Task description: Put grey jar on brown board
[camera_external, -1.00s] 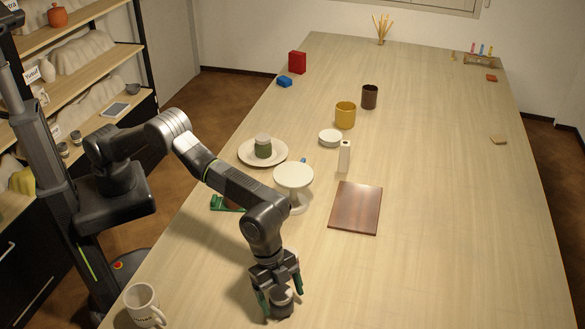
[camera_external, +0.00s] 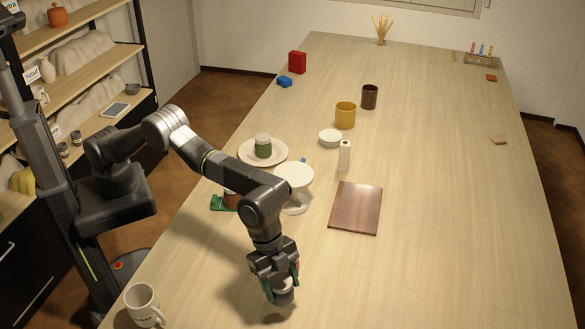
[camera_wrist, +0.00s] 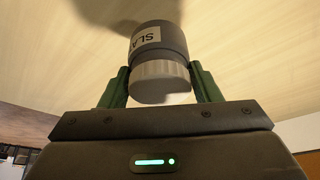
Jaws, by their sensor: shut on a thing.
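My gripper (camera_external: 281,288) is shut on the grey jar (camera_external: 284,297), low at the near part of the table. In the wrist view the grey jar (camera_wrist: 158,52) sits between the green fingers, with a ribbed pale lid and a white label reading "SLA". A shadow lies on the table to its left in the external view, and the jar looks raised off the surface. The brown board (camera_external: 356,208) lies flat and bare on the table, up and to the right of my gripper.
A white cake stand (camera_external: 293,175) stands between my arm and the board. A white bottle (camera_external: 344,156) is just behind the board. A mug (camera_external: 143,305) stands at the near left. The table right of the board is clear.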

